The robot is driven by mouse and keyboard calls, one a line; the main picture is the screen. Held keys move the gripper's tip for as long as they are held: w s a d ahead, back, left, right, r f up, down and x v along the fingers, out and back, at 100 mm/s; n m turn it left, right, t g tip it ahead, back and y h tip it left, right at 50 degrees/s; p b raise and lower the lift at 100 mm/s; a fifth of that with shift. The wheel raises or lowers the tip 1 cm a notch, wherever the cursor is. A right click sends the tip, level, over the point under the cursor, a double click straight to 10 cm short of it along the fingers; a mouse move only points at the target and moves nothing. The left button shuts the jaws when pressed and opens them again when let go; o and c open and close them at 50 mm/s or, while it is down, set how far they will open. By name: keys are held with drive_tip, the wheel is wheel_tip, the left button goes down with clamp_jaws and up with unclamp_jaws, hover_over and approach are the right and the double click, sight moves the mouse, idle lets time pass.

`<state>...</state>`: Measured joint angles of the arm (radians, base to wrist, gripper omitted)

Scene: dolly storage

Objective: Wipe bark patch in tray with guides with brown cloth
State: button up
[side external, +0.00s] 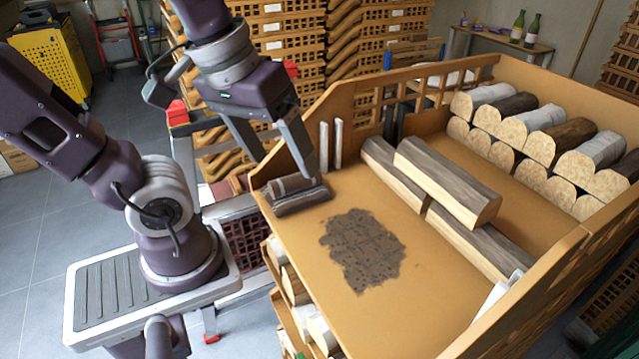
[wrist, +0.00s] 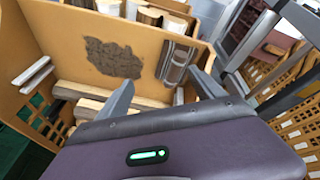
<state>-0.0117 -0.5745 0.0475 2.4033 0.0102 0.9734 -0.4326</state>
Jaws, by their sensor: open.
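The brown cloth (side external: 299,201) looks like a grey-brown folded or rolled bundle. It lies at the tray's near-left corner, and in the wrist view the cloth (wrist: 178,62) is just beyond the fingertips. The bark patch (side external: 362,248) is a dark, ragged, speckled area on the tan tray floor (side external: 440,322), to the right of the cloth. The patch also shows in the wrist view (wrist: 112,58). My gripper (side external: 289,168) is open and empty, above and close to the cloth. Whether a fingertip touches the cloth I cannot tell. White guide strips (side external: 331,146) stand at the tray's left wall.
Split logs (side external: 465,238) lie behind the patch, one resting on others. More logs (side external: 540,140) are stacked at the far side. Wooden walls (side external: 560,262) bound the tray. More white strips (side external: 497,296) are at the right. The floor around the patch is clear.

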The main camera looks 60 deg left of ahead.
sight(295, 176)
drive_tip(key=o, duration=0.4)
drive_tip(key=w+a+n+g, duration=0.1)
drive_tip(key=n, duration=0.2)
drive_tip(key=w+a+f+n+g, duration=0.1)
drive_tip(key=n, duration=0.3)
drive_tip(key=w+a+n+g, duration=0.1)
drive_tip(key=n, duration=0.2)
drive_tip(key=shift+w+f+n, duration=0.2)
drive_tip(key=shift+f+n, duration=0.05)
drive_tip(key=shift+n, duration=0.15)
drive_tip(key=shift+w+a+f+n+g, duration=0.2)
drive_tip(key=shift+n+g, duration=0.2)
drive_tip(key=shift+n, duration=0.3)
drive_tip(key=shift+f, duration=0.4)
wheel_tip(295, 176, down, 6)
drive_tip(key=shift+f, duration=0.1)
drive_tip(key=shift+c, duration=0.3)
drive_tip(key=c, duration=1.1)
drive_tip(key=o, duration=1.1)
drive_tip(key=shift+c, duration=0.2)
